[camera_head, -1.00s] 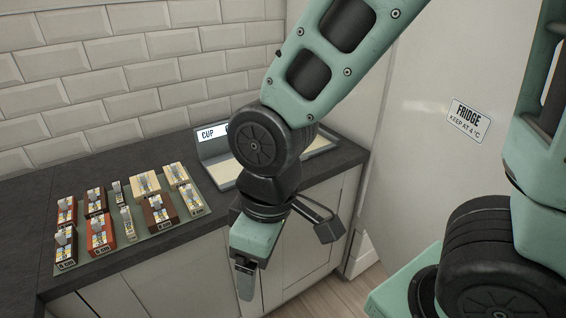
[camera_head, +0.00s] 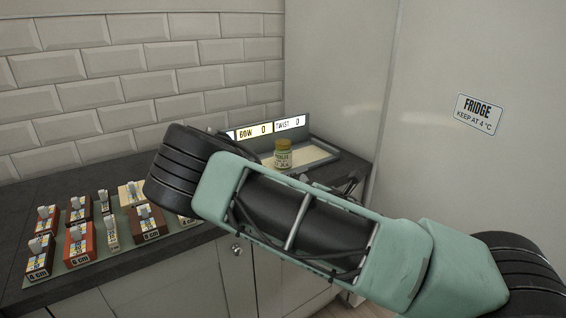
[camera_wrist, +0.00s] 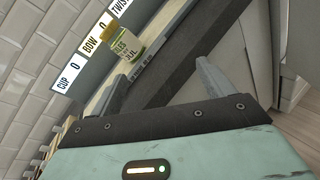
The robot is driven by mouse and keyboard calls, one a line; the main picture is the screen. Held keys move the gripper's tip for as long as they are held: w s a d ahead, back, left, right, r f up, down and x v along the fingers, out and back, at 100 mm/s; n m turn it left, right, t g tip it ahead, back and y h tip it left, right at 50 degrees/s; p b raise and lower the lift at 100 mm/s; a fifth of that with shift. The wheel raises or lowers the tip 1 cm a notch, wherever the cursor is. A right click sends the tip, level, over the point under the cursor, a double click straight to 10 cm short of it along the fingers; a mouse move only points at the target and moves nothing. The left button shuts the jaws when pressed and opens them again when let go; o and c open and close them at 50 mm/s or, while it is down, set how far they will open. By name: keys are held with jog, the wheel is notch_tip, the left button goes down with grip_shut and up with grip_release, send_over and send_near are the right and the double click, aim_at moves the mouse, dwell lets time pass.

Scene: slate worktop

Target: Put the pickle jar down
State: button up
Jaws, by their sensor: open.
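In the wrist view the jar (camera_wrist: 124,42) shows tilted with the picture, beyond the fingertips. My gripper (camera_wrist: 162,82) is open, with nothing between its two fingers, and is apart from the jar. In the head view my arm hides most of the gripper and the tray's front left part.
Several labelled blocks with grey handles stand on a green-grey mat (camera_head: 85,262) at the left. The tray's back wall carries signs such as BOW (camera_head: 252,132) and TWIST (camera_head: 290,123). The fridge (camera_head: 440,170) stands at the right. A tiled wall is behind.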

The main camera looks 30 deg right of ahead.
aim_at(287, 151)
jog(key=w+r+n+t+y, duration=0.1)
jog(key=w+n, duration=0.1)
jog(key=w, duration=0.2)
jog(key=w+r+n+t+y+p, duration=0.1)
jog(key=w+n, duration=0.2)
jog(key=w, duration=0.2)
jog(key=w+r+n+t+y+p, duration=0.1)
jog(key=w+r+n, duration=0.1)
jog(key=w+n, duration=0.1)
jog(key=shift+w+a, duration=0.1)
jog(key=shift+w, duration=0.65)
jog(key=shift+w+d+f+p, duration=0.1)
jog(key=shift+w+p, duration=0.25)
jog(key=shift+w, duration=0.6)
jog(key=shift+w+d+f+p, duration=0.15)
jog(key=shift+w+p, duration=0.25)
jog(key=shift+w, duration=0.55)
jog(key=shift+w+d+f+p, duration=0.1)
jog(key=shift+w+p, duration=0.25)
jog(key=shift+w, duration=0.6)
jog(key=c, duration=1.1)
jog(key=shift+r, duration=0.1)
jog(key=c, duration=0.3)
jog(key=shift+r, duration=0.1)
